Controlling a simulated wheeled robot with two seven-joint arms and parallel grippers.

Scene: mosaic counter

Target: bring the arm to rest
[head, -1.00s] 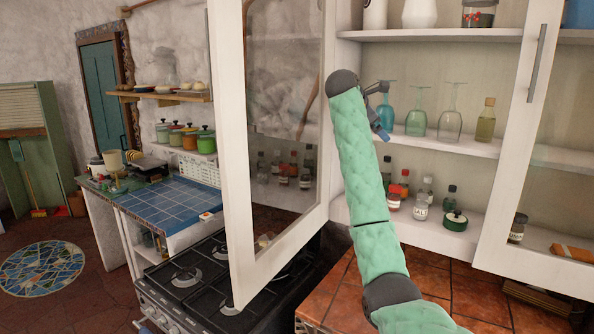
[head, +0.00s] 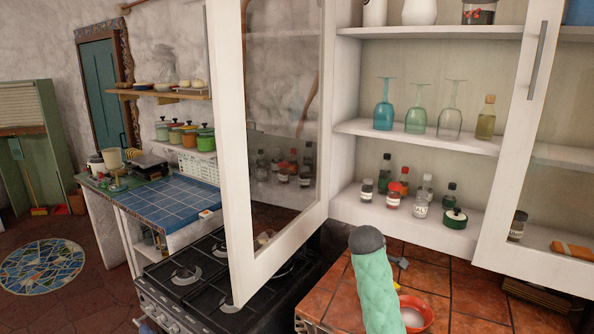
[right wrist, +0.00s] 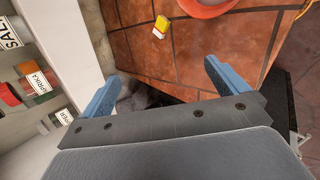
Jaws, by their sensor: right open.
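My right arm, in a green quilted sleeve (head: 374,290), rises from the bottom edge in the head view, low in front of the tiled counter. Its gripper is mostly hidden behind the arm's dark end there; only a small part shows at its right. In the right wrist view the right gripper (right wrist: 161,78) has its two blue fingers wide apart, with nothing between them. The tiled counter (right wrist: 215,45) lies beyond the fingers. My left gripper is in neither view.
An open glass cabinet door (head: 234,150) stands left of the arm. Blue (head: 383,117), green (head: 416,121) and clear (head: 449,123) glasses stand upside down on a shelf. Jars stand below.

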